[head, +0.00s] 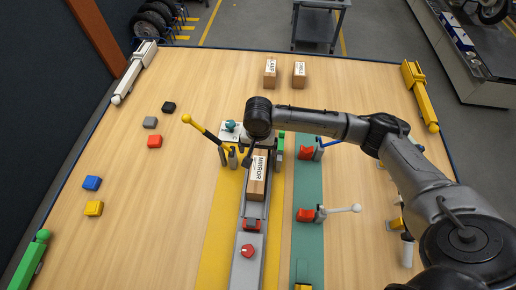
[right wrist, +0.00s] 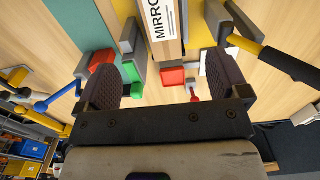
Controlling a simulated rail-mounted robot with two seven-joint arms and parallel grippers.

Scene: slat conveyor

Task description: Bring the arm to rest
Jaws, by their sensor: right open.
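My right arm reaches in from the right side of the head view. Its gripper (head: 248,150) is above the far end of the slat conveyor (head: 246,270), just beyond a brown box labelled MIRROR (head: 257,187). In the right wrist view the two dark pads of the gripper (right wrist: 163,70) stand wide apart with nothing between them. The MIRROR box shows past the pads at the top of that view (right wrist: 160,20). I cannot tell the exact gap between gripper and box. My left gripper is not in view.
Two brown boxes (head: 270,73) (head: 299,75) stand at the back. A yellow-handled lever (head: 201,129) and red toggle clamps (head: 306,215) flank the conveyor. Coloured blocks (head: 93,183) lie at left, where much of the wooden table (head: 140,220) is bare.

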